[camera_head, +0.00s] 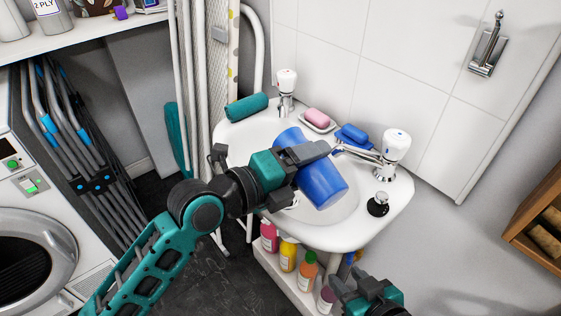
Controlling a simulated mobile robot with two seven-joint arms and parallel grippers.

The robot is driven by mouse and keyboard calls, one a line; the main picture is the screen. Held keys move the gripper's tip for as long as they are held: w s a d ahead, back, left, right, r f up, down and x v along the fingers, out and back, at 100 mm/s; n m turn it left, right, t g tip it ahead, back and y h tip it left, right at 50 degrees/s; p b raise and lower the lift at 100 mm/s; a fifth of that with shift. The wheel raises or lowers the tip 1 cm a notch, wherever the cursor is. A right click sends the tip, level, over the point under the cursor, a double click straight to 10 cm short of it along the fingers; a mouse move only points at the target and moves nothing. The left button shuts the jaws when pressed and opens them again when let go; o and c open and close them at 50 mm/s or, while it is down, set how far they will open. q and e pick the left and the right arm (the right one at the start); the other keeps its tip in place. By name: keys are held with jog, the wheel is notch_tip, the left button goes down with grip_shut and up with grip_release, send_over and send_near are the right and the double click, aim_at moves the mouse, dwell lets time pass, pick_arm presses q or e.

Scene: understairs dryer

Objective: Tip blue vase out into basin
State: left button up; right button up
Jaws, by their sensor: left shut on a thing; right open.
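The blue vase (323,184) is tilted over the white basin (262,205). One end points up and left, and the other points down and right over the bowl. My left gripper (312,152) is shut on the vase around its middle. The gripper hides part of the vase, and I cannot see inside it. My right gripper (357,286) is open and empty at the bottom of the view, below and in front of the basin.
White-topped taps (395,148) stand at the basin's back. Several bottles (288,254) stand beneath. A washing machine (35,240) is at left.

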pick_arm(q)
jog(key=shift+s+d+r+m, duration=0.2)
jog(key=shift+s+m, duration=0.15)
jog(key=shift+m, duration=0.05)
pick_arm(e)
jog(key=shift+r, duration=0.35)
